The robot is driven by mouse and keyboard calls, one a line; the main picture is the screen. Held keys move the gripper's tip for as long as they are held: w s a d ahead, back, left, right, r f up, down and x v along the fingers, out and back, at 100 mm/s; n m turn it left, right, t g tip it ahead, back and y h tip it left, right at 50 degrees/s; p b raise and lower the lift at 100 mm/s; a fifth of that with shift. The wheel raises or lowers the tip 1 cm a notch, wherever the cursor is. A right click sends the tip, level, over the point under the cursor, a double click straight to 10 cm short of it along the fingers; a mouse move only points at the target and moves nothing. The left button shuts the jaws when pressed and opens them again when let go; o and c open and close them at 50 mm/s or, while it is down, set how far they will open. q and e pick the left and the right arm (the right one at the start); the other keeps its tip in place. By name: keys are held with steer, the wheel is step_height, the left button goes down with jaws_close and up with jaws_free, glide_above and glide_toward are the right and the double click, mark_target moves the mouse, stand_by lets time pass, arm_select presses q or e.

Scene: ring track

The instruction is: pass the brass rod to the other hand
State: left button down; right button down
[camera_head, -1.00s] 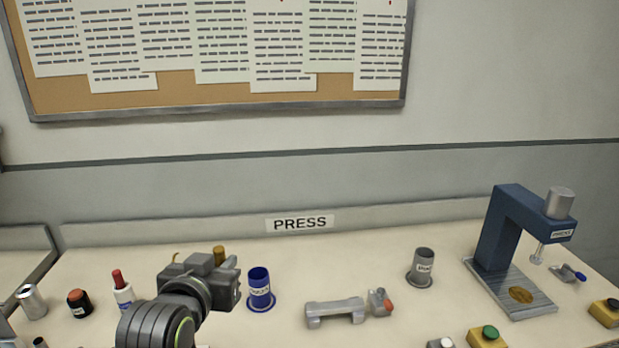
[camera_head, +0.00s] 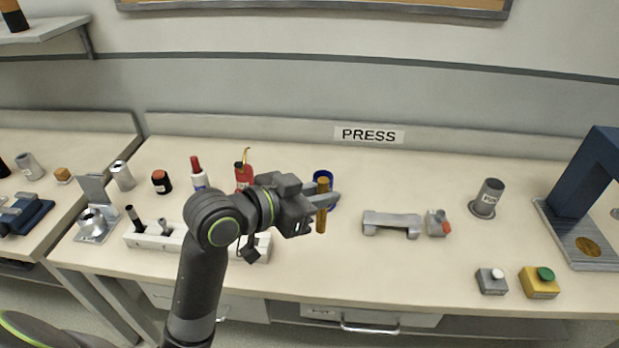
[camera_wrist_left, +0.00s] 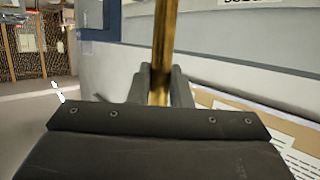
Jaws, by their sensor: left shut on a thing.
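The brass rod (camera_head: 322,207) is upright in my left gripper (camera_head: 325,201), which is shut on it above the bench. In the left wrist view the rod (camera_wrist_left: 165,45) rises from between the fingers of the left gripper (camera_wrist_left: 160,88) and runs out of the top of the picture. My right gripper is not in view.
A blue cup (camera_head: 322,177) stands behind the rod. A grey cradle (camera_head: 391,224) and a grey cup (camera_head: 488,198) stand to the right, with the blue press (camera_head: 598,178) beyond. Button boxes (camera_head: 538,283) sit near the front edge. Bottles and a white rack (camera_head: 152,237) are at the left.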

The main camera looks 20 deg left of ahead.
arm_select(q)
steer(key=s+d+f+m+g+h, duration=0.4)
steer(key=d+f+m+g+h, duration=0.1)
steer(key=d+m+g, duration=0.3)
steer(key=shift+d+f+m+g+h, duration=0.4)
steer(key=shift+m+g+h, duration=0.2)
steer(key=shift+m+g, duration=0.45)
steer(key=s+a+f+n+t+y, duration=0.2)
steer(key=a+n+t, duration=0.4)
steer(key=a, duration=0.9)
steer(key=shift+s+t+y, duration=0.35)
steer(key=shift+s+y, duration=0.05)
steer(key=shift+s, duration=0.15)
steer(key=shift+d, duration=0.1)
